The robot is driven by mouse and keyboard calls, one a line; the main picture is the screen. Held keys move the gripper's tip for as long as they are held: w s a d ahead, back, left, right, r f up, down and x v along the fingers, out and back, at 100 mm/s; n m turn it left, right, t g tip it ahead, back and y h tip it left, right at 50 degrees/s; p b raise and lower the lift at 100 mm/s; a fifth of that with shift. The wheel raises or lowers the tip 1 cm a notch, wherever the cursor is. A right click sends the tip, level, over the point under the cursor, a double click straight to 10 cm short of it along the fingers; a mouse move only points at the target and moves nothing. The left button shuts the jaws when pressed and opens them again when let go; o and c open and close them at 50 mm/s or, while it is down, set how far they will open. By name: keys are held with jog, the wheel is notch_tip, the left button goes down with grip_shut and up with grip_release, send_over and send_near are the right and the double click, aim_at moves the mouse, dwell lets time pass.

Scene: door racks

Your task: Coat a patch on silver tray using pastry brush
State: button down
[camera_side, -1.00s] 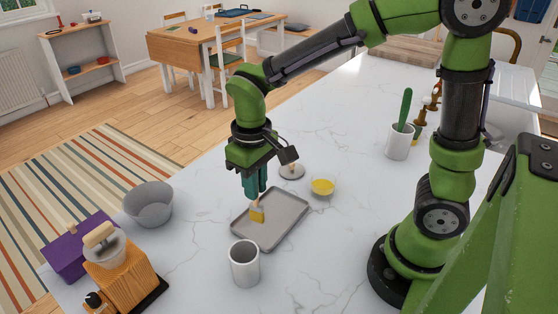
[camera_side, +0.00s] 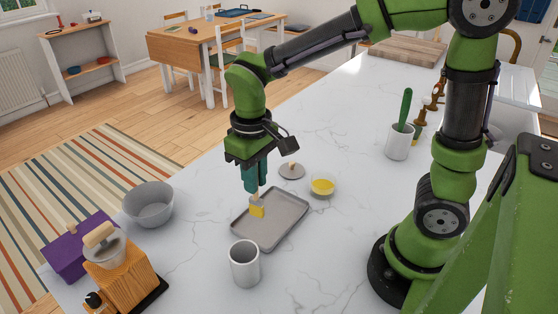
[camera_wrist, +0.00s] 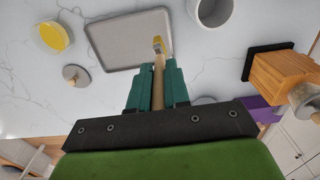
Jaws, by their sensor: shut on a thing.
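The silver tray (camera_side: 279,222) lies flat on the white counter and also shows in the wrist view (camera_wrist: 120,42). My gripper (camera_side: 252,186) is shut on the handle of the pastry brush (camera_side: 257,207), which has yellow bristles pointing down. In the wrist view the brush (camera_wrist: 158,66) runs out between the teal fingers (camera_wrist: 158,80). The bristles are over the tray near its left edge in the side view; I cannot tell whether they touch it. I see no clear coated patch on the tray.
A bowl of yellow liquid (camera_side: 322,187) and a round grey lid (camera_side: 291,171) stand behind the tray. A white cup (camera_side: 244,263) is in front of it. A grey bowl (camera_side: 149,205) is at left. A white holder (camera_side: 399,142) with a green utensil stands at right.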

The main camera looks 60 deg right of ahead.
aim_at(255, 199)
jog(key=w+d+m, duration=0.1)
jog(key=w+d, duration=0.2)
jog(key=d, duration=1)
jog(key=shift+a+f+n, duration=0.5)
jog(key=shift+f, duration=3.5)
jog(key=a, duration=0.4)
jog(key=s+a, duration=0.1)
jog(key=a, duration=0.7)
jog(key=shift+s, duration=0.25)
jog(key=shift+d, duration=6.75)
jog(key=shift+s+a, duration=0.25)
jog(key=shift+a, duration=2.05)
jog(key=shift+s+a, duration=0.25)
jog(key=shift+a, duration=2.05)
jog(key=shift+s+a, duration=0.25)
jog(key=shift+a, duration=2.05)
jog(key=shift+d+r, duration=0.15)
jog(key=shift+r, duration=3.9)
